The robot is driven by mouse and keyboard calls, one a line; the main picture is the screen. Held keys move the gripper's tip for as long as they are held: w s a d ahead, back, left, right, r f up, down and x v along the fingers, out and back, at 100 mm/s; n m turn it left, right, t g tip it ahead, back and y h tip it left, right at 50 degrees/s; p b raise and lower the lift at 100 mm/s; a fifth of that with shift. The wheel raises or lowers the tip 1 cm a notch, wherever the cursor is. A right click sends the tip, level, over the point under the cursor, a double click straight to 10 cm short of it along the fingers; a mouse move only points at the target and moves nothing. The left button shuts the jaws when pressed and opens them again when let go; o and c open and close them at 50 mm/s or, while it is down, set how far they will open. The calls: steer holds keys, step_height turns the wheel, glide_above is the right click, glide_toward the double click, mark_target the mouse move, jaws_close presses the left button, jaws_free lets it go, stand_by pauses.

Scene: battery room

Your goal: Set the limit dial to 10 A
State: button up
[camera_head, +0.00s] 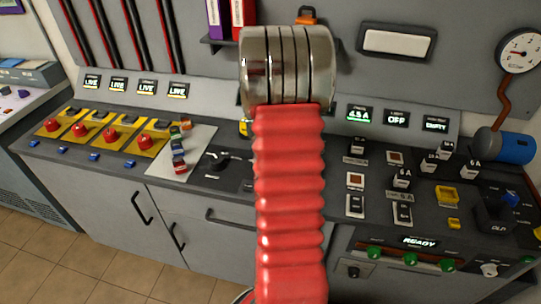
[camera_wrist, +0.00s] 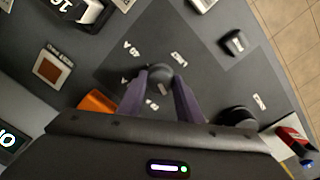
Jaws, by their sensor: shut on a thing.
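The limit dial (camera_wrist: 160,73) appears to be the small dark round knob between my fingertips in the wrist view. My gripper (camera_wrist: 167,86) is shut on it, with one purple finger on each side. White markings surround the knob on the dark panel, but they are tilted and too blurred to read surely. I cannot tell which mark the dial points to. In the head view my red-sleeved arm hides the dial and the gripper. A display to the right of my arm reads 4.5 A (camera_head: 359,115); the display beside it reads OFF (camera_head: 397,119).
A black rotary knob (camera_wrist: 238,117) stands close to the right of my fingers; it also shows in the head view (camera_head: 218,158). An orange part (camera_wrist: 97,103) lies left of them. Fuse blocks marked with amperes (camera_head: 402,178) and a blue knob (camera_head: 510,198) stand at right.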

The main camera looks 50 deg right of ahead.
steer(key=shift+w+d+r+n, duration=0.1)
steer(key=shift+w+n, duration=0.05)
steer(key=shift+n, duration=0.85)
steer(key=shift+w+r+n, duration=0.1)
steer(key=shift+n, duration=0.9)
steer(key=o, duration=1)
steer(key=shift+s+f, duration=0.1)
steer(key=shift+f, duration=0.05)
steer(key=shift+o, duration=0.2)
step_height(320, 180, up, 14)
steer(key=shift+a+f, duration=0.15)
steer(key=shift+a, duration=0.15)
